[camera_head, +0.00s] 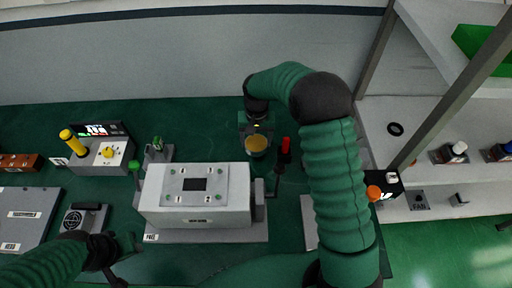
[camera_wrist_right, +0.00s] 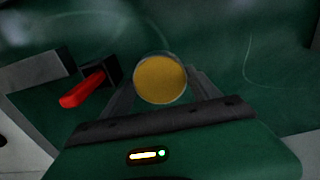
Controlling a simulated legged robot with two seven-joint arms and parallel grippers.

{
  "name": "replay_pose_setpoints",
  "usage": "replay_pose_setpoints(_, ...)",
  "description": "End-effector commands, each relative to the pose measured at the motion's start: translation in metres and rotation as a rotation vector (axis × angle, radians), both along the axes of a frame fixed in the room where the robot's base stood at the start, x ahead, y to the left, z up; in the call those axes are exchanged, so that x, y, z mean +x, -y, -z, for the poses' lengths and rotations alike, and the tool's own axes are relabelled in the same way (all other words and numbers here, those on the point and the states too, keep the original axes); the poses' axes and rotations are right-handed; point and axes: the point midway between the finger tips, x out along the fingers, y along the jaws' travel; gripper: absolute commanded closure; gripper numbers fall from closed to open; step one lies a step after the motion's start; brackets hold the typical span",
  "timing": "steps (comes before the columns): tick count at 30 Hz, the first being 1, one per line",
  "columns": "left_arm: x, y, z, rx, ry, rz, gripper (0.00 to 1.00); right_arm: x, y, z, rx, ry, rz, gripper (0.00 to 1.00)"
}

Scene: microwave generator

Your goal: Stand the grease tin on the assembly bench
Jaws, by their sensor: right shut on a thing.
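The grease tin (camera_head: 257,144) is a small round tin with a yellow-tan top, near the middle of the head view, behind the white machine. My right gripper (camera_head: 257,148) is shut on it. The right wrist view shows the round yellow top of the tin (camera_wrist_right: 160,78) between the two fingers (camera_wrist_right: 161,88), facing the camera. The tin is over the green assembly bench (camera_head: 205,120); I cannot tell whether its base touches the surface. My left gripper (camera_head: 122,258) is low at the left, empty as far as I see; its finger opening is unclear.
A white box-shaped machine (camera_head: 225,217) stands in front of the tin. A red-handled lever (camera_head: 286,146) is close right of the tin, and shows in the wrist view (camera_wrist_right: 84,90). A control box (camera_head: 102,156) stands at left. Shelves (camera_head: 440,130) are at right. Bench behind the machine is mostly clear.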

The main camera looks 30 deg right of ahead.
Motion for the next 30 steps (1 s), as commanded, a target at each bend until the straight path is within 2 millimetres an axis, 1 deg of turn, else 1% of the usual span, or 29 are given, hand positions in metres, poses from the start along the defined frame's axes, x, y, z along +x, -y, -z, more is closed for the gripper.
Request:
replay_pose_setpoints(3,0.000,0.000,-0.002,0.000,0.000,0.000,0.64,-0.001,-0.001,0.020,0.001,-0.005,-0.001,0.86)
replay_pose_setpoints(6,0.000,0.000,-0.003,0.000,0.000,0.000,0.64,-0.001,-0.001,0.034,0.000,-0.003,-0.002,0.86)
replay_pose_setpoints(14,0.000,0.000,-0.001,0.000,0.000,0.000,0.64,0.000,-0.001,0.036,0.000,0.000,-0.002,0.86)
replay_pose_setpoints(15,0.000,0.000,-0.001,0.000,0.000,0.000,0.64,-0.001,0.000,0.037,0.000,-0.001,-0.001,0.28)
replay_pose_setpoints(20,0.000,0.000,-0.002,0.000,0.000,0.000,0.64,0.000,0.000,0.036,0.000,-0.001,-0.001,0.08)
replay_pose_setpoints(27,0.000,0.000,-0.002,0.000,0.000,0.000,0.64,0.000,0.000,0.036,0.000,-0.001,-0.001,0.08)
replay_pose_setpoints(30,0.000,0.000,-0.002,0.000,0.000,0.000,0.64,0.000,0.000,0.032,0.000,0.000,-0.001,0.08)
